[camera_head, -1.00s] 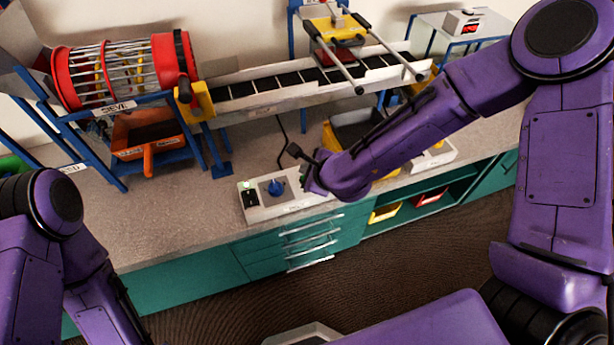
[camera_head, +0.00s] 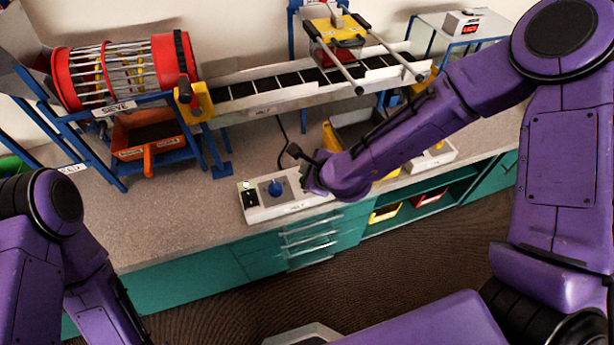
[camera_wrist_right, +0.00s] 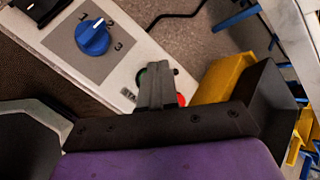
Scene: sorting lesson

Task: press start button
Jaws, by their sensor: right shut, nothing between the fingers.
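The control box (camera_head: 262,214) stands at the front edge of the bench; it also fills the upper left of the right wrist view (camera_wrist_right: 60,62). In the head view my right gripper (camera_head: 307,181) is at the box's right end and hides the buttons. My left gripper is out of view.
A red button (camera_wrist_right: 181,99) sits just right of my fingers. A blue dial (camera_wrist_right: 93,37) and a black switch (camera_head: 250,198) are left on the box. A yellow bin (camera_wrist_right: 222,78) stands close by. A red drum sieve (camera_head: 125,72) and conveyor (camera_head: 290,88) stand behind.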

